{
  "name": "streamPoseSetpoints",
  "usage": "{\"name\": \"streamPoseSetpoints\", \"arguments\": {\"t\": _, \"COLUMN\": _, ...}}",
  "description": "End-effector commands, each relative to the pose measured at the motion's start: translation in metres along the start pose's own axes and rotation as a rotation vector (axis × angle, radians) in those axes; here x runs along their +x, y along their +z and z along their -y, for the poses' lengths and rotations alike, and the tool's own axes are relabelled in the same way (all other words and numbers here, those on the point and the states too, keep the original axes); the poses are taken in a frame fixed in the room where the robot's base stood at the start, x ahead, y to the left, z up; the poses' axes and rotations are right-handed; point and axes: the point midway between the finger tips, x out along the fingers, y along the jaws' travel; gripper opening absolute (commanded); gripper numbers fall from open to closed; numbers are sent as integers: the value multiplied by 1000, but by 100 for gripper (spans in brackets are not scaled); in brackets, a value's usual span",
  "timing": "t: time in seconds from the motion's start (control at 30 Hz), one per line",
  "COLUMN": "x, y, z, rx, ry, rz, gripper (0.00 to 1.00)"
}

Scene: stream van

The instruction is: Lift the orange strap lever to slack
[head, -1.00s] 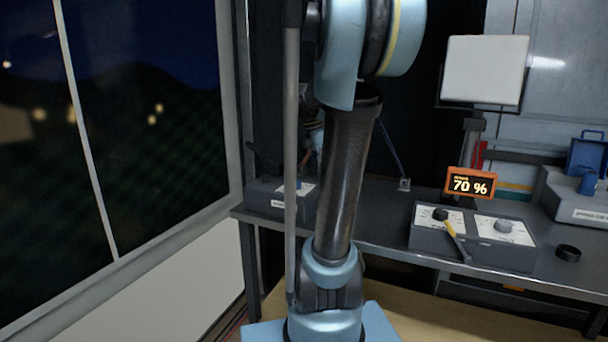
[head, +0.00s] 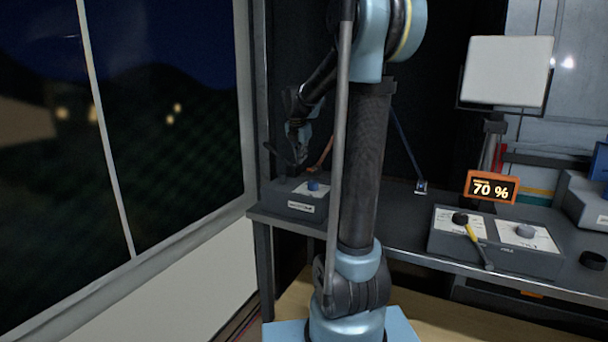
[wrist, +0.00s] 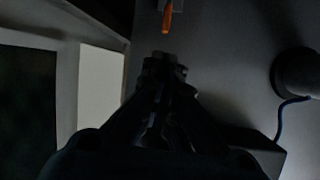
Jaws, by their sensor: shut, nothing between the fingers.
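The orange strap lever (wrist: 167,21) shows at the top of the wrist view, hanging from a small grey bracket (wrist: 171,5). In the head view a thin orange piece (head: 323,157), likely the same lever, shows just right of my gripper, partly cut off by my arm. My gripper (wrist: 166,58) points toward the lever, with its fingertips together and a visible gap between them and the lever. In the head view my gripper (head: 297,150) is dark and small above the back left of the bench. It holds nothing.
A grey control box (head: 300,198) with a blue knob stands below my gripper. Right along the bench (head: 395,240) are a two-knob box (head: 497,245) with a yellow-handled lever and an orange-framed 70 % display (head: 493,188). A window wall (head: 110,130) bounds the left.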

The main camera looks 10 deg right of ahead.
Motion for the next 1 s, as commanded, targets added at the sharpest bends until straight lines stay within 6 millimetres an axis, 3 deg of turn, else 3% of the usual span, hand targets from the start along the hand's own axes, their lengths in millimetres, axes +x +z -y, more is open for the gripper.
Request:
{"name": "streamPoseSetpoints", "arguments": {"t": 0.17, "x": 12, "y": 0, "z": 0, "rx": 1, "ry": 0, "rz": 0, "gripper": 0}}
{"name": "streamPoseSetpoints", "arguments": {"t": 0.6, "x": 78, "y": 0, "z": 1, "rx": 2, "ry": 0, "rz": 0, "gripper": 0}}
{"name": "streamPoseSetpoints", "arguments": {"t": 1.0, "x": 99, "y": 0, "z": 0, "rx": 0, "ry": 0, "rz": 0, "gripper": 0}}
